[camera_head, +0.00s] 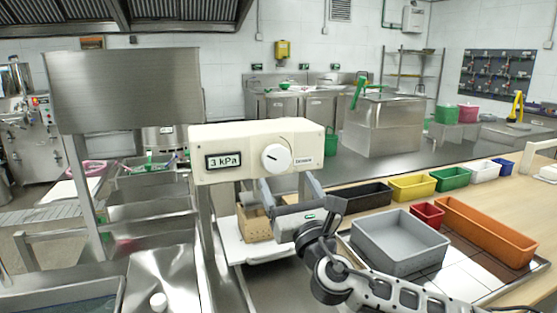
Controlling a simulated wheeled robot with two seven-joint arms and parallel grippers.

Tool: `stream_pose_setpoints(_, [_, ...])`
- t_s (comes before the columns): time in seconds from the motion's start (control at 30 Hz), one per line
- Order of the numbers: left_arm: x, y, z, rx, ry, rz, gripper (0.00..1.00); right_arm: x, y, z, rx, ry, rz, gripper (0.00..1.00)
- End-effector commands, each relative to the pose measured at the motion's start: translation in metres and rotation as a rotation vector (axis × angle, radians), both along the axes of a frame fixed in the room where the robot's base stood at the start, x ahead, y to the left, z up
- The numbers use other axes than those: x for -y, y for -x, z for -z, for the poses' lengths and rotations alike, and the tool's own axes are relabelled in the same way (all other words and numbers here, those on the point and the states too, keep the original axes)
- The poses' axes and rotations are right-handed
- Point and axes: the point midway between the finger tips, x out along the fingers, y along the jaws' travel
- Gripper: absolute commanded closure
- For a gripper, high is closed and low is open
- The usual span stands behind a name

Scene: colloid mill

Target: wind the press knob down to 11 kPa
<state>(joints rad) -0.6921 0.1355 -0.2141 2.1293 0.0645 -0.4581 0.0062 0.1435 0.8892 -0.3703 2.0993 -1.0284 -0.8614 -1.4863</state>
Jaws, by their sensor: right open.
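The press head is a cream box (230,137) on a post in the middle of the head view. Its small display (223,161) reads 3 kPa. The press knob (277,157) is a round white dial with a dark pointer mark, right of the display. My right gripper (288,190) is open just below the knob, its fingers spread and pointing up toward the box's lower edge. Nothing shows between its fingers, and the knob face is uncovered. Whether a fingertip touches the box cannot be told. My left gripper is not in view.
A wooden block (254,222) with holes stands on a white board below the head. A grey bin (399,243), a red box (427,215) and an orange tray (485,232) lie right. Coloured bins line the table's back. Steel sinks (160,285) are left.

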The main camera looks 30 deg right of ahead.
Motion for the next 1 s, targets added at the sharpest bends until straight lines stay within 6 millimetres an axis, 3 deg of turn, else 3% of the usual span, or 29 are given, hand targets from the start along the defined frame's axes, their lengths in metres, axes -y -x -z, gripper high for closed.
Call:
stream_pose_setpoints(0.1, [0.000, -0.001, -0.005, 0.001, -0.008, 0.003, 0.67, 0.006, -0.023, -0.013, 0.003, -0.001, 0.002, 0.23])
stream_pose_setpoints(0.3, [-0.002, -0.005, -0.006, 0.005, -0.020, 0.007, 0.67, 0.011, -0.047, -0.021, 0.001, -0.002, 0.000, 0.23])
stream_pose_setpoints(0.73, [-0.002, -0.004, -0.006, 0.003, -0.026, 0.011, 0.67, 0.013, -0.056, -0.023, -0.002, -0.001, 0.000, 0.23])
stream_pose_setpoints(0.77, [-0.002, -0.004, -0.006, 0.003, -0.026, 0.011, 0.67, 0.013, -0.056, -0.023, -0.001, -0.001, 0.000, 0.28])
stream_pose_setpoints(0.9, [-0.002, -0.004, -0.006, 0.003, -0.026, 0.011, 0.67, 0.013, -0.056, -0.023, -0.001, -0.001, 0.000, 0.67])
stream_pose_setpoints(1.0, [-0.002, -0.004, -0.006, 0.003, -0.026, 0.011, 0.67, 0.014, -0.056, -0.023, -0.001, -0.001, 0.000, 0.67])
